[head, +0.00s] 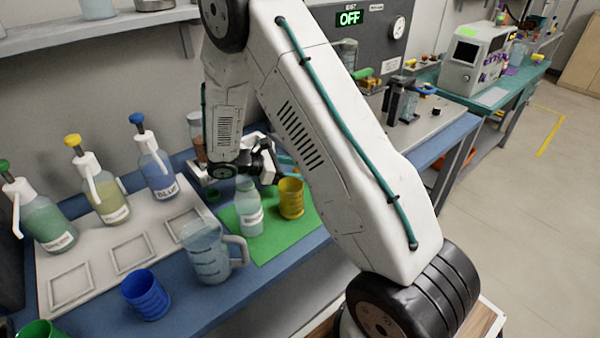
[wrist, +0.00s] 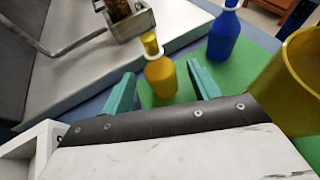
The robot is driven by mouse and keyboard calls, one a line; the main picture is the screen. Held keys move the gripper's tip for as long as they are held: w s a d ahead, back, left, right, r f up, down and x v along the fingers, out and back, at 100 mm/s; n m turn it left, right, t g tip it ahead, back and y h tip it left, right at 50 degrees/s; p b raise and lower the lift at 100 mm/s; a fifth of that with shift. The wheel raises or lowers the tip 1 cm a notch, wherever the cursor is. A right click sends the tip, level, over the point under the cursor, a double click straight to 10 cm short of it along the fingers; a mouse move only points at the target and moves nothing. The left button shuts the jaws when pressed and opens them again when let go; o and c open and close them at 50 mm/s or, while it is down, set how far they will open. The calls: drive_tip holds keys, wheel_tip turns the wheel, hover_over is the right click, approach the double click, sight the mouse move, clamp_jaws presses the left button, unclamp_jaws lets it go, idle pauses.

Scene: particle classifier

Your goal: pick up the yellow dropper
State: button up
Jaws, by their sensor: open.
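The yellow dropper (wrist: 161,80), a small yellow bottle with a narrow yellow top, stands on the green mat in the wrist view. My gripper (wrist: 160,84) is open, with its teal fingers on either side of the dropper's lower body in this view; whether they touch it I cannot tell. In the head view my gripper (head: 284,162) is low over the far part of the mat, partly covered by my arm. I cannot make out the dropper in the head view.
A blue dropper (wrist: 225,36) stands behind right, and a yellow cup (wrist: 297,82) is close on the right. A clear bottle (head: 249,212) and jug (head: 207,258) stand nearer the front. A metal holder (wrist: 128,20) is beyond the mat (head: 286,240). Pump bottles (head: 112,195) line the left.

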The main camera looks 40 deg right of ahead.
drive_tip(key=x, duration=0.3)
drive_tip(key=shift+a, duration=0.1)
drive_tip(key=c, duration=1.1)
drive_tip(key=shift+r, duration=0.2)
drive_tip(key=shift+r, duration=4.75)
